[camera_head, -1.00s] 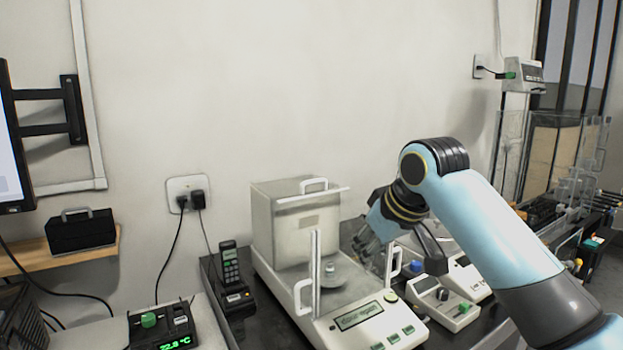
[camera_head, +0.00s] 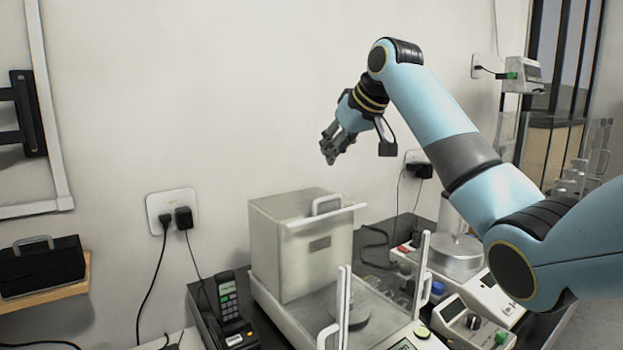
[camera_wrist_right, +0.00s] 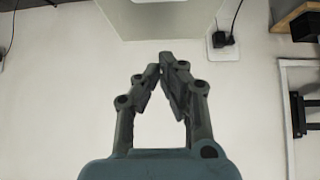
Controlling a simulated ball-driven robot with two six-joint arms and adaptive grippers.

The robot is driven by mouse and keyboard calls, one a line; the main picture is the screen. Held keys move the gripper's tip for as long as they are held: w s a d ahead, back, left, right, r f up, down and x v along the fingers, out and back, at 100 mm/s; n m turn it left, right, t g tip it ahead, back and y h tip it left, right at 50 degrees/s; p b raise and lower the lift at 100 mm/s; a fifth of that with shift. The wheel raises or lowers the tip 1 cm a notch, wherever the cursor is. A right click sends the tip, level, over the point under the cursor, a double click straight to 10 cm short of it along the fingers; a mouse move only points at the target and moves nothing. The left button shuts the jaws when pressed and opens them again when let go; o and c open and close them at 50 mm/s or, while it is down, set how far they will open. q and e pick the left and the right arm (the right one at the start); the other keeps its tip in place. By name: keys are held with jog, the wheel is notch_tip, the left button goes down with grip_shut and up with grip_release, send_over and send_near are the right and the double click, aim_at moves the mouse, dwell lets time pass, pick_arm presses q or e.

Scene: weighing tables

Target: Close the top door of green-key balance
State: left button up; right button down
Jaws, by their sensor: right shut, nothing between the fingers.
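The balance (camera_head: 292,262) has a pale boxy rear housing, with a glass chamber and weighing pan in front; its keys are mostly below the head view. Its top door (camera_head: 322,216) shows as a white front bar with a white handle (camera_head: 326,203). The door appears slid back over the rear housing, leaving the chamber's top uncovered. My right gripper (camera_head: 328,157) is above and behind the door handle, clear of the balance. In the wrist view its fingers (camera_wrist_right: 163,64) converge, shut and empty, and a pale part of the balance (camera_wrist_right: 165,20) shows beyond them. My left gripper is not in view.
Another balance (camera_head: 458,258) and a small keyed device (camera_head: 470,322) stand to the right, partly behind my arm.

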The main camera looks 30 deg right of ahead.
jog(key=p, duration=0.1)
send_over(325, 211)
jog(key=w, duration=0.3)
jog(key=f, duration=0.5)
jog(key=shift+s+a+f, duration=0.15)
jog(key=shift+a, duration=0.1)
jog(key=shift+x, duration=1.25)
jog(key=s, duration=0.1)
jog(key=s+p, duration=0.1)
jog(key=s, duration=0.1)
jog(key=shift+d+f+p, duration=0.25)
jog(key=shift+d+p, duration=0.05)
jog(key=shift+s, duration=0.35)
jog(key=shift+s+f, duration=0.15)
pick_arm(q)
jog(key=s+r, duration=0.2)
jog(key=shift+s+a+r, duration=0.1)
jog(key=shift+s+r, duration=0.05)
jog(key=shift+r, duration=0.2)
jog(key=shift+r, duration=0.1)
pick_arm(e)
jog(key=shift+s+f, duration=0.1)
